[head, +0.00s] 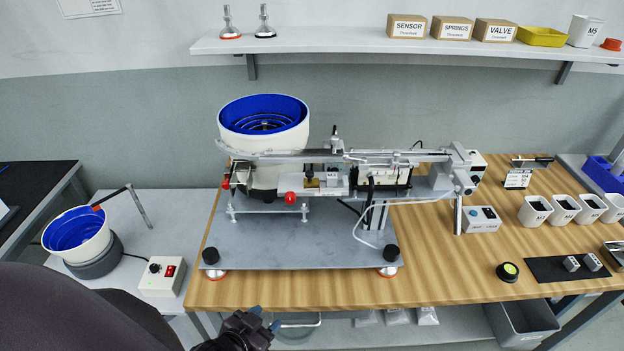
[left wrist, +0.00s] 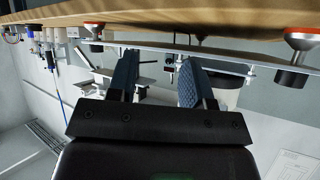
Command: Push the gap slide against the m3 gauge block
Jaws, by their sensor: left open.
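The feeder machine (head: 330,170) stands on a grey baseplate (head: 290,243) on the wooden bench. A small brass-coloured block (head: 312,183) and a red knob (head: 290,197) sit at the middle of its rail. I cannot tell for sure which parts are the gap slide and the m3 gauge block; no m3 label is readable. My left gripper (head: 265,318) is at the bottom of the head view, in front of the bench edge, well away from the rail. Its blue-padded fingers are apart and empty in the left wrist view (left wrist: 160,80). My right gripper is not in view.
A blue-lined bowl (head: 262,116) rises behind the rail. Two small grey blocks lie on a black mat (head: 545,269) at the right, near a black-and-green button (head: 508,271). The wooden bench front (head: 440,285) is mostly clear. A shelf (head: 350,45) hangs above.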

